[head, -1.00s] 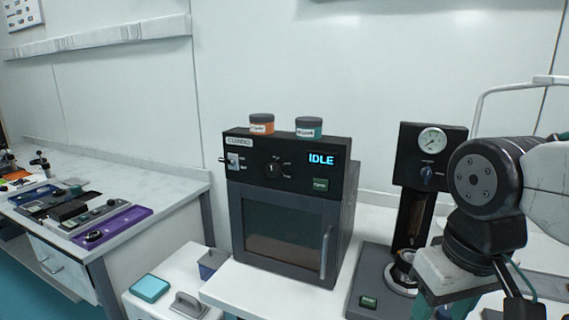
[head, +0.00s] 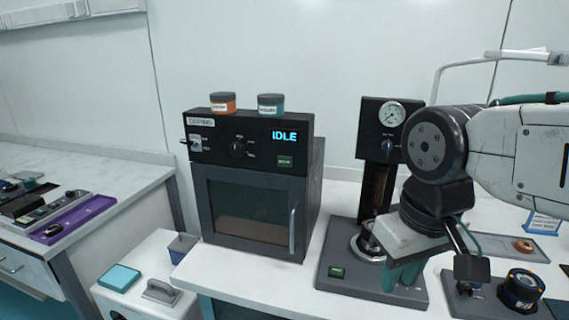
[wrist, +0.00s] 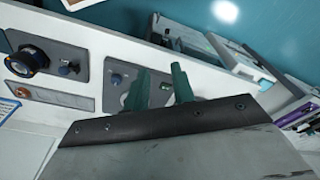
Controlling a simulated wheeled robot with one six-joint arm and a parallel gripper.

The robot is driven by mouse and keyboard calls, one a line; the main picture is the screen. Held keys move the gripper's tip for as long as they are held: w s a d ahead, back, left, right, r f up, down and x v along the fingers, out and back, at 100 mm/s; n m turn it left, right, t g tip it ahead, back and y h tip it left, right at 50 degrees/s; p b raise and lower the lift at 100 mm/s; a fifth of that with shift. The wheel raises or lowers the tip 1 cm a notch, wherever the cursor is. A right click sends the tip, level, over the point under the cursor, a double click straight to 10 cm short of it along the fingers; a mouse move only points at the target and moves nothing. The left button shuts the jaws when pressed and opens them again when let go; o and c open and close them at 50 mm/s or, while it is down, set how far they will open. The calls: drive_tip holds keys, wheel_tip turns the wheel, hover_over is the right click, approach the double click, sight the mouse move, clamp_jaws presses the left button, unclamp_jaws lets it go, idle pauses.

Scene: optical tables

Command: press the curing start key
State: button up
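The curing oven (head: 246,182) is a dark box with a "CURING" label, a closed windowed door and a blue "IDLE" display (head: 284,136). A small green key (head: 285,161) with lettering too small to read sits below the display, right of a round dial (head: 238,148). I take it for the start key. My gripper (head: 403,276) hangs right of the oven, in front of the gauge stand, clear of the key. Its two teal fingers also show in the wrist view (wrist: 160,88), apart with nothing between them. The key is not visible in the wrist view.
The gauge stand (head: 377,150) stands right of the oven; its base has another green key (head: 336,271). Two lidded jars, orange (head: 223,103) and teal (head: 271,105), sit on the oven. A purple tray (head: 80,219) lies on the left bench.

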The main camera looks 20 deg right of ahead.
clamp_jaws()
idle(1.4)
